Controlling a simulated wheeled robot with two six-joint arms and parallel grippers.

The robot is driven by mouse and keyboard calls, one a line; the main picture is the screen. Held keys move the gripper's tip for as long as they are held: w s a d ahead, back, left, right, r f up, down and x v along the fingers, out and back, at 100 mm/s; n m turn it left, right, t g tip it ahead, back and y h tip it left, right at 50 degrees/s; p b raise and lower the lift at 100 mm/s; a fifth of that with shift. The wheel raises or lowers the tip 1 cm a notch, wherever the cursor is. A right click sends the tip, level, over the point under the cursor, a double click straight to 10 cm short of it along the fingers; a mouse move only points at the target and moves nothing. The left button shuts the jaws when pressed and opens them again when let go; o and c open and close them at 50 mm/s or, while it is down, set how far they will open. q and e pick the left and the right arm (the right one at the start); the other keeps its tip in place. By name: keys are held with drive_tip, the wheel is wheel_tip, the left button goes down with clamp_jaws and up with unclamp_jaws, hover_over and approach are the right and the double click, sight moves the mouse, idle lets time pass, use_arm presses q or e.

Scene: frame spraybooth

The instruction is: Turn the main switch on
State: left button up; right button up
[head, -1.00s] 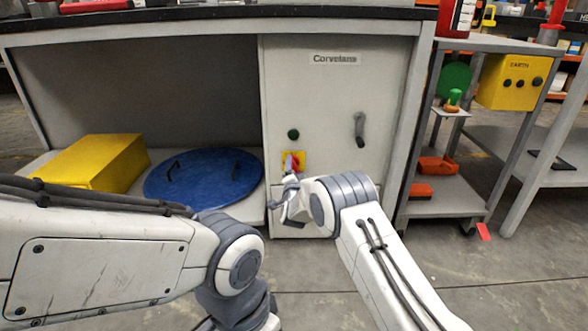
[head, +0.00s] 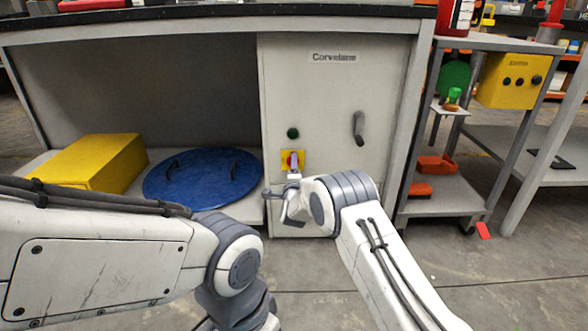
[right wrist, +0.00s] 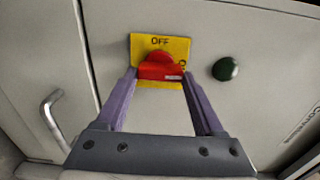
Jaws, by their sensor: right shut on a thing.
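The main switch is a red knob (right wrist: 160,67) on a yellow plate (right wrist: 175,46) in the right wrist view. The word OFF reads above the knob; a partly hidden label lies at its right. The knob's long side runs across the picture, with a pale mark at its right end. My right gripper (right wrist: 158,76) is shut on the knob, one finger at each end. In the head view, the knob (head: 292,161) stands roughly upright on its plate (head: 284,160), low on the grey cabinet front, with my right gripper (head: 293,178) at it. My left gripper is out of view.
A dark green button (head: 293,133) sits above the switch, also seen in the right wrist view (right wrist: 225,68). A grey handle (head: 358,128) is to its right. A blue round lid (head: 205,179) and yellow box (head: 98,164) lie on the open shelf at left.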

drive_tip(key=shift+f, duration=0.1)
drive_tip(key=o, duration=1.4)
drive_tip(key=shift+s, duration=0.1)
drive_tip(key=shift+s+p, duration=2.85)
drive_tip(key=shift+s, duration=2.35)
